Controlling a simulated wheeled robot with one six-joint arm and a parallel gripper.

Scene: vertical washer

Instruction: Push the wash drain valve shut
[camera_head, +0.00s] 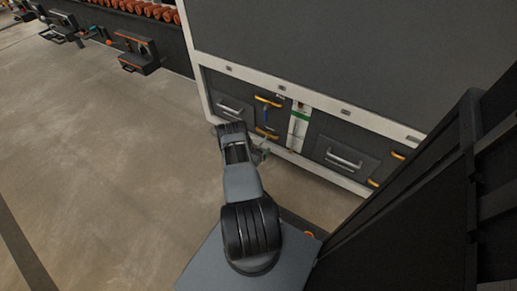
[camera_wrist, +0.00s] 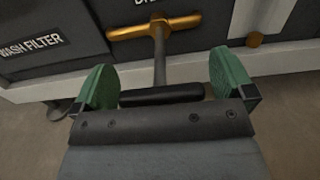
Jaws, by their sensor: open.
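The wash drain valve shows in the wrist view as a yellow-orange bracket (camera_wrist: 155,27) with a grey stem (camera_wrist: 159,62) running out to a black crossbar (camera_wrist: 160,95). Only part of a label shows above it. My gripper (camera_wrist: 162,70) is open, with one green finger pad on each side of the stem and crossbar. The crossbar lies close in front of the gripper's palm; I cannot tell whether they touch. In the head view my gripper (camera_head: 259,152) is at the lower front of the washer, beside the lower yellow valve part (camera_head: 266,133).
A panel marked WASH FILTER (camera_wrist: 30,46) is left of the valve. The washer front (camera_head: 330,135) also has a blue-handled part (camera_head: 266,114), a drawer-like panel with a grey handle (camera_head: 343,159) and a pale frame. Open floor (camera_head: 110,170) lies to the left.

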